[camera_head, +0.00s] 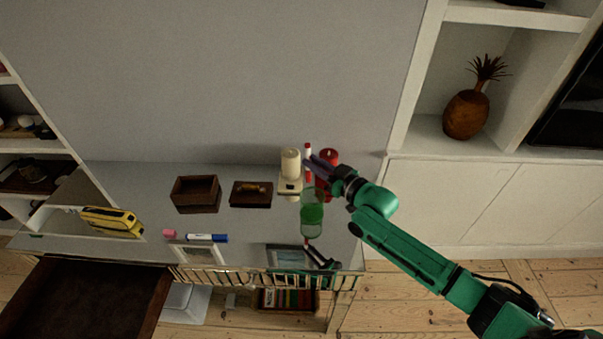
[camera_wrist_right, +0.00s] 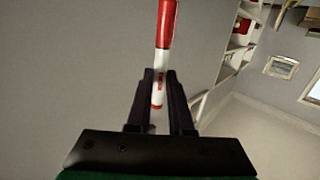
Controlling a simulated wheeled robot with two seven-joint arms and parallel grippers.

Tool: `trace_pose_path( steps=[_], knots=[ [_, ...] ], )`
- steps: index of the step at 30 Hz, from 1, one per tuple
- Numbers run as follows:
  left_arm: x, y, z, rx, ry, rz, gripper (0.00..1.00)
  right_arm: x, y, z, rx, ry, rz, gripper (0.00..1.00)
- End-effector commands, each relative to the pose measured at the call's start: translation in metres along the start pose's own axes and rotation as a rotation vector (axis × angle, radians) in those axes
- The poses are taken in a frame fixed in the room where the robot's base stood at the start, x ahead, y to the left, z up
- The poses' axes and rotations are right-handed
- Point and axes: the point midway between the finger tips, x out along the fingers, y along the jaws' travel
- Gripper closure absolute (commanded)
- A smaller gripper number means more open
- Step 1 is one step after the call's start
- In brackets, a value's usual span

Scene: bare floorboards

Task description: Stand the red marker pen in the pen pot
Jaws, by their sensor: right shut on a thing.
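The red marker pen (camera_head: 308,149) is white with red ends. My right gripper (camera_head: 309,161) is shut on it above the back right of the desk, and the pen looks roughly upright there. In the wrist view the pen's long red part (camera_wrist_right: 166,24) is at the top. Its white body runs down between the fingers of my right gripper (camera_wrist_right: 161,73). A green see-through cup (camera_head: 312,222), which looks like the pen pot, stands on the desk just below the gripper in the picture. The pen is apart from the cup's visible body. My left gripper is out of view.
A pale candle (camera_head: 290,161) and a red candle (camera_head: 331,155) stand close by the gripper. A black object (camera_head: 322,258) lies in front of the cup. A wooden box (camera_head: 195,192), blue marker (camera_head: 207,238) and yellow tool (camera_head: 111,221) are left. A drawer (camera_head: 85,300) is open.

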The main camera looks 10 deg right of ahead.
Motion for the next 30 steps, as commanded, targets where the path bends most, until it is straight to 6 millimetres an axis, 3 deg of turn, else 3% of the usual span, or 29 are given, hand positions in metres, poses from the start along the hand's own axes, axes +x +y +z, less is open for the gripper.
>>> trace_pose_path(
  steps=[8, 30],
  knots=[
    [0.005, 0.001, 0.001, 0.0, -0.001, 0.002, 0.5, -0.007, 0.004, 0.001, 0.0, 0.052, 0.007, 1.0],
    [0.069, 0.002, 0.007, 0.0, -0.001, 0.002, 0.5, -0.003, 0.003, 0.073, 0.001, 0.05, 0.006, 1.0]
  ],
)
